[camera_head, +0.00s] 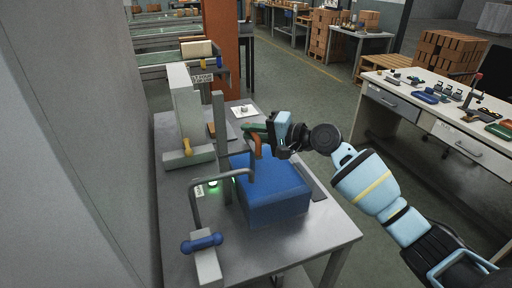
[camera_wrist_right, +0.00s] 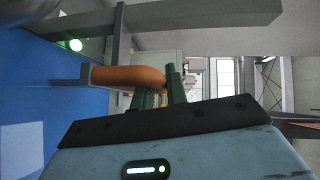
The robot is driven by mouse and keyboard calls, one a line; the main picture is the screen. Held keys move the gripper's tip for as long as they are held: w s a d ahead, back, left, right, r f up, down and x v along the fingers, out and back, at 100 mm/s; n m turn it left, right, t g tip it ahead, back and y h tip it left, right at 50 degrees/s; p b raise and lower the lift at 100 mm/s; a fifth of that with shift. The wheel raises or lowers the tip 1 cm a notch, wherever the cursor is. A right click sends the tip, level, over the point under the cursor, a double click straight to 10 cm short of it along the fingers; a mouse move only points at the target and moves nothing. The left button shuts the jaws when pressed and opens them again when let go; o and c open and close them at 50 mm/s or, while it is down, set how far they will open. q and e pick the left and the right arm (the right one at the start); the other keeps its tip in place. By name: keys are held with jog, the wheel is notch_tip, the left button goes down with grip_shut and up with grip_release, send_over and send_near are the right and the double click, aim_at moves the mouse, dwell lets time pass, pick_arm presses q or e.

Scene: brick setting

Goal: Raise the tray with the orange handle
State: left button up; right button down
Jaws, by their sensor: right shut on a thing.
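The orange handle (camera_head: 257,146) is at the far edge of the large blue block-like body (camera_head: 278,195) on the grey metal table. In the right wrist view the orange handle (camera_wrist_right: 125,77) is a thick bar with a curved end, beside a blue surface (camera_wrist_right: 70,95). My right gripper (camera_head: 257,131) reaches in from the right. Its green fingers (camera_wrist_right: 162,92) are shut on the handle, partly hiding it. I cannot tell which part is the tray or whether it is raised. My left gripper is not in view.
A grey bent-pipe frame (camera_head: 194,205) and a blue-handled lever (camera_head: 203,243) stand at the table's left. A light block with a yellow handle (camera_head: 188,148) stands behind. A green light (camera_head: 213,183) glows beside the blue body. A workbench (camera_head: 440,115) stands right, across clear floor.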

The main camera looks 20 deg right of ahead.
notch_tip(320, 180, up, 7)
jog(key=shift+s+a+f+p, duration=0.1)
jog(key=shift+s+p, duration=0.05)
jog(key=shift+p, duration=1)
notch_tip(320, 180, up, 2)
jog(key=shift+r+p, duration=0.1)
jog(key=shift+p, duration=0.45)
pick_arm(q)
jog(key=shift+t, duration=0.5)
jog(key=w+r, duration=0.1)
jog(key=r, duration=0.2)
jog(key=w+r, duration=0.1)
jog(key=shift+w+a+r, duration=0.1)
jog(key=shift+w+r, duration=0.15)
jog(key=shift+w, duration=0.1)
pick_arm(e)
jog(key=shift+w, duration=0.2)
jog(key=shift+d, duration=0.2)
jog(key=c, duration=1.6)
grip_release()
jog(key=shift+o, duration=1)
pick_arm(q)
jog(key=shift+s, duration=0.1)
pick_arm(e)
jog(key=shift+a+f, duration=0.1)
jog(key=shift+f, duration=0.2)
